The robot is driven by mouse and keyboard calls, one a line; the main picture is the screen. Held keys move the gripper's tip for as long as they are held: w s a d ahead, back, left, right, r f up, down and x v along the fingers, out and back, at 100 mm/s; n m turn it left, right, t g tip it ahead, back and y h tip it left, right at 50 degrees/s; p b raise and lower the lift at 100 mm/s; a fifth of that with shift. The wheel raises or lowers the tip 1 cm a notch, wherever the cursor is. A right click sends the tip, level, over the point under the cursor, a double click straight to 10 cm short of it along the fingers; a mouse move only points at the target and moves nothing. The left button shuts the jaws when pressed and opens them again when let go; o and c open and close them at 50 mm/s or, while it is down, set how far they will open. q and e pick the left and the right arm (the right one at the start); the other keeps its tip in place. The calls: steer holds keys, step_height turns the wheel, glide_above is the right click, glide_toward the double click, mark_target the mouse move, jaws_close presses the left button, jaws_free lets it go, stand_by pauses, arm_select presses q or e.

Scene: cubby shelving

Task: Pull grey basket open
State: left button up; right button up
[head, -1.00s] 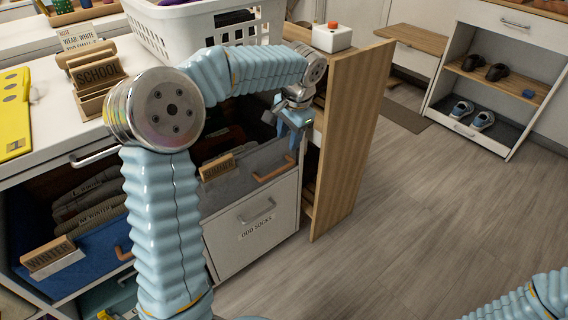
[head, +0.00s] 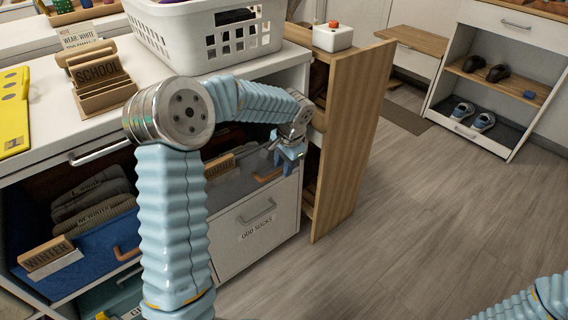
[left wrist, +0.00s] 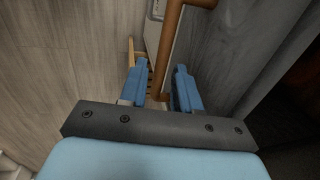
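The grey basket (head: 232,186) sits in the cubby above the drawer labelled "ODD SOCKS". Its front carries a wooden tag (head: 219,164) and a brown handle (head: 266,178). My left gripper (head: 288,163) is at the basket's front by the handle. In the left wrist view, the left gripper (left wrist: 160,88) is open, and the brown handle (left wrist: 165,55) runs between its two blue fingers, with visible gaps on both sides. The grey basket's front (left wrist: 232,60) fills the right side there. My left arm hides part of the basket in the head view. My right gripper is out of frame.
The odd-socks drawer (head: 240,243) is shut below. A blue basket (head: 95,258) sits in the cubby to the left. A tall wooden panel (head: 350,140) stands just right of the gripper. A white laundry basket (head: 215,40) is on top. The floor in front is clear.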

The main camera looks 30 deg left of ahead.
arm_select(q)
jaws_close()
steer(key=s+d+b, duration=0.1)
steer(key=s+d, duration=0.3)
steer(key=d, duration=0.6)
steer(key=s+d+b, duration=0.2)
steer(key=s+d, duration=0.3)
steer(key=d, duration=0.6)
steer(key=s+d+b, duration=0.2)
steer(key=s+d, duration=0.2)
steer(key=d, duration=0.7)
steer(key=shift+s+d, duration=0.15)
steer(key=shift+o, duration=1.2)
jaws_free()
